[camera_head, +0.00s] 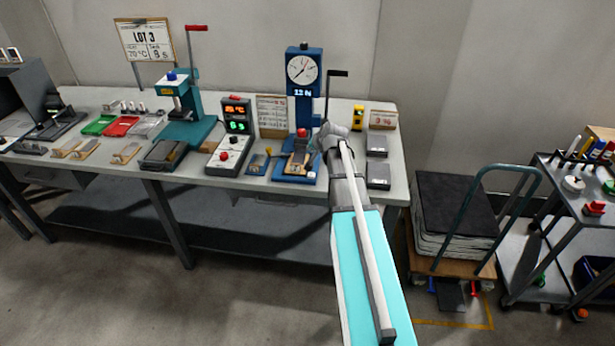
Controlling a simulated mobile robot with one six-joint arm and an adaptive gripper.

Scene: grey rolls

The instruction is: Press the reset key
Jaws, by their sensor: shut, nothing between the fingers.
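My arm reaches up from the bottom of the view to the workbench. My gripper (319,147) is at its far end, beside the blue test stand (304,88). It appears small, and its fingers are shut with nothing seen between them. The blue stand has a round dial (301,69) and a lit display (303,92) below it. A red knob (302,133) sits low on the stand, just left of my gripper. No key is legibly marked reset. I cannot tell whether my gripper touches the stand.
A teal press (188,118) stands left of the control box. Green (99,125) and red (121,126) trays lie further left. Grey blocks (377,145) and a yellow device (361,116) are right of my gripper. A loaded trolley (455,215) and a cart stand right of the bench.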

